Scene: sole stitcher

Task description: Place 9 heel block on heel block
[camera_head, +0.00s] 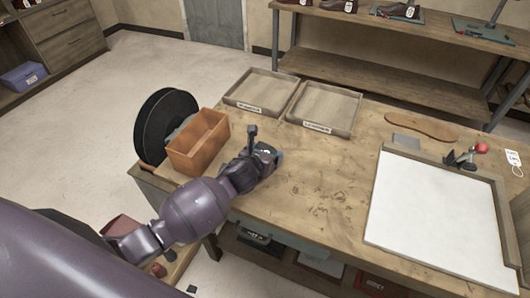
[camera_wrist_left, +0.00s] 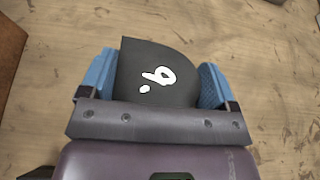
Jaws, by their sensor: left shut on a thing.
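My left gripper (camera_head: 270,154) is low over the wooden table, to the right of the orange-brown box. In the left wrist view its blue fingers (camera_wrist_left: 160,80) are on both sides of a dark heel block (camera_wrist_left: 150,55) with a white handwritten digit, which reads as a 9 or a 6 with a dot. The block has a rounded outer edge and sits between the fingers. I cannot tell whether it touches the table. I cannot make out a second heel block in either view. My right gripper is not in view.
An orange-brown box (camera_head: 207,152) and a black reel (camera_head: 150,130) stand left of the gripper. Two shallow trays (camera_head: 262,73) (camera_head: 353,99) lie behind. A white board (camera_head: 435,220), a brown sole (camera_head: 421,125) and a red-knobbed clamp (camera_head: 466,157) are to the right. The table's middle is clear.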

